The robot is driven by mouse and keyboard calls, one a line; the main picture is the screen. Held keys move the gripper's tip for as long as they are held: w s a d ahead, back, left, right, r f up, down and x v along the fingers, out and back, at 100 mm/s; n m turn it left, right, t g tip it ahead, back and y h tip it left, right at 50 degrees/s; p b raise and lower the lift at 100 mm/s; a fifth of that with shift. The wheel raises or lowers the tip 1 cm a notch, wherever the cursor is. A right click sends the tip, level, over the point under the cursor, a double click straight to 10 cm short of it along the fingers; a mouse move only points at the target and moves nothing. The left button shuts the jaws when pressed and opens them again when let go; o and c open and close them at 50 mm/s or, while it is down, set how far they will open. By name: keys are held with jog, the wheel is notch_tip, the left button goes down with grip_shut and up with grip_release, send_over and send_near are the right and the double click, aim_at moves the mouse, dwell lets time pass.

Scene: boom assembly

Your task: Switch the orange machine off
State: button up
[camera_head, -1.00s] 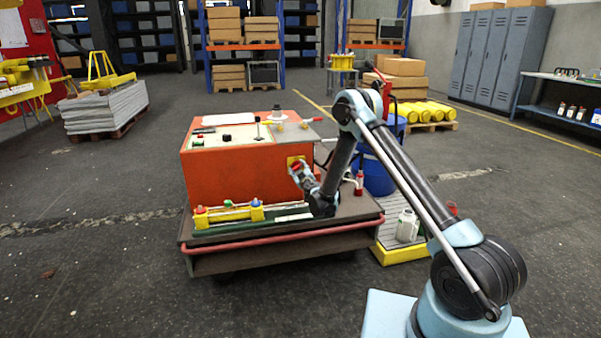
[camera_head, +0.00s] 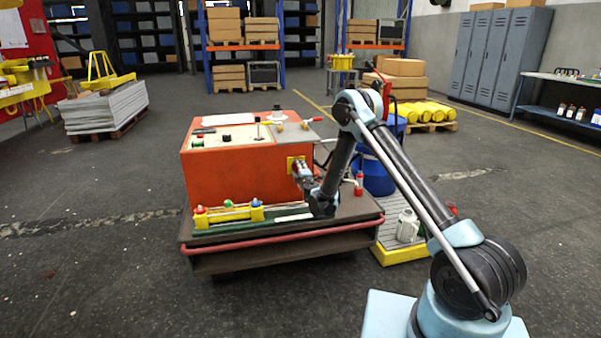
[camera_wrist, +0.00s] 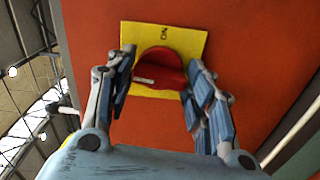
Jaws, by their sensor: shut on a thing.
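The orange machine (camera_head: 235,175) is a box-shaped unit on a dark cart. On its front face is a yellow plate (camera_head: 290,164) with a red rotary knob (camera_wrist: 163,68). In the wrist view the yellow plate (camera_wrist: 195,42) carries the letters "ON" near its upper edge, and a pale mark shows at the knob's left. My gripper (camera_head: 301,170) is at the plate; the wrist view shows its two blue-grey fingers (camera_wrist: 158,88) on either side of the knob, shut on it. In the head view the gripper hides most of the knob.
The cart (camera_head: 285,245) has a red front rail. A yellow fixture (camera_head: 228,213) with coloured knobs lies on its front left. A blue barrel (camera_head: 378,172) and a white canister (camera_head: 407,226) on a yellow-edged platform stand at the right. Open floor lies at the left.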

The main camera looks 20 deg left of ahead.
jog(key=shift+w+d+n, duration=0.1)
jog(key=shift+n, duration=0.5)
jog(key=o, duration=1.1)
jog(key=shift+f, duration=0.15)
jog(key=shift+c, duration=0.2)
jog(key=v, duration=0.7)
jog(key=shift+s, duration=0.3)
